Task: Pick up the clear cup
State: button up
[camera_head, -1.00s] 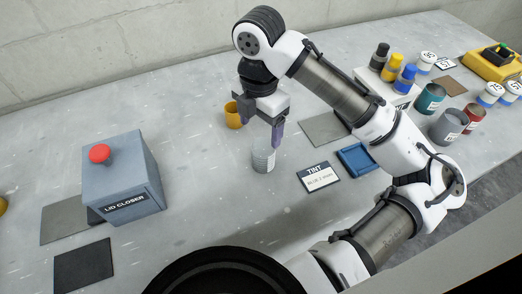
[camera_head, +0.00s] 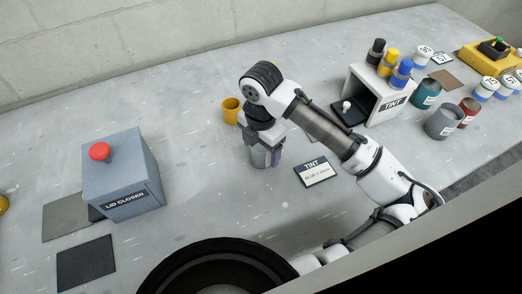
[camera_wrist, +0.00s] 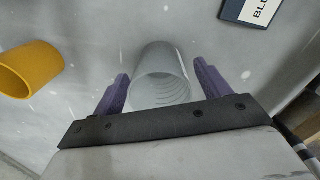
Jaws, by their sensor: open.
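The clear cup (camera_wrist: 160,68) stands on the table, its ribbed, see-through wall showing between my fingers in the wrist view. In the head view the cup (camera_head: 259,158) is mostly hidden behind my gripper and shows only in part. My gripper (camera_wrist: 162,88) is open, with one purple finger on each side of the cup and a visible gap at each side. In the head view my gripper (camera_head: 265,157) is low over the table at the cup.
A yellow cup (camera_head: 231,111) stands close by at the back left. A TINT card (camera_head: 317,172) lies to the right. The LID CLOSER box (camera_head: 124,176) is at left. The TINT stand (camera_head: 382,98) with several bottles is at back right.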

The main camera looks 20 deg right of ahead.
jog(key=shift+c, duration=0.2)
jog(key=c, duration=1)
jog(key=shift+r, duration=0.15)
